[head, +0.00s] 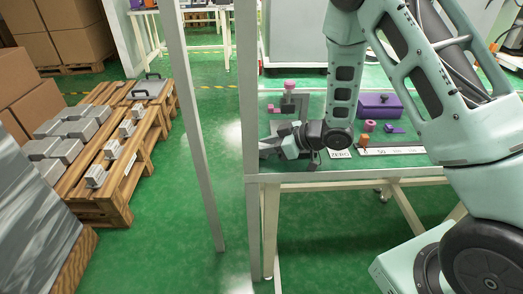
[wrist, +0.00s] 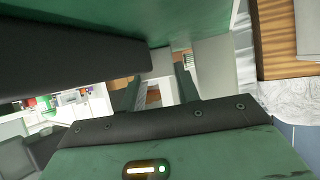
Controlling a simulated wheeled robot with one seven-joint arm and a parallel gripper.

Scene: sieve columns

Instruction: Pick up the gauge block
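My gripper (head: 270,147) is at the left end of the green-topped table in the head view, beside the grey stand with a pink part (head: 288,103). In the wrist view its two dark fingers (wrist: 165,88) are apart, with background showing between them and nothing held. I cannot tell for sure which thing is the gauge block. My gripper is well to the left of both. Neither can be made out in the wrist view.
A purple box (head: 380,106) stands at the table's back, with a flat purple piece (head: 394,129) before it. A ZERO label (head: 340,154) and a white strip (head: 392,151) lie along the front. Grey posts (head: 248,110) rise beside the table. Pallets (head: 118,170) with grey blocks stand left.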

